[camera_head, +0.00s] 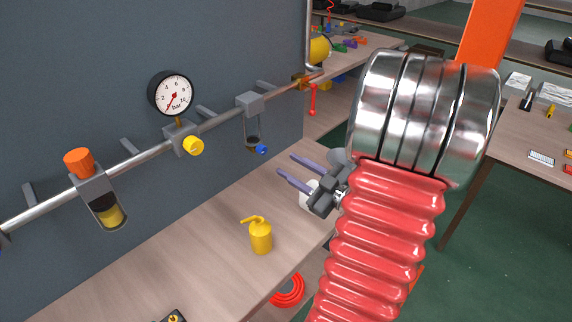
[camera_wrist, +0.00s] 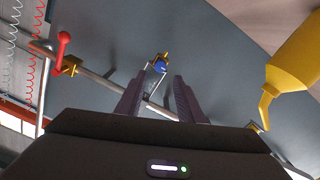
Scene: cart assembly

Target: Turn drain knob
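The drain knob (camera_head: 261,149) is small and blue, at the bottom of a bowl (camera_head: 252,142) that hangs under a grey block on the wall pipe. In the wrist view the blue knob (camera_wrist: 160,66) shows between and beyond the two fingertips. My gripper (camera_head: 285,165) is open and empty, to the lower right of the knob in the head view, its fingers pointing toward the wall. In the wrist view my gripper (camera_wrist: 157,80) has its dark fingers apart on either side of the knob, touching nothing visible.
A yellow oil can (camera_head: 260,237) stands on the bench; its spout also shows close at right in the wrist view (camera_wrist: 265,105). A pressure gauge (camera_head: 172,93), yellow knob (camera_head: 193,146), orange-capped unit (camera_head: 78,162) and red valve lever (camera_head: 312,99) sit along the pipe.

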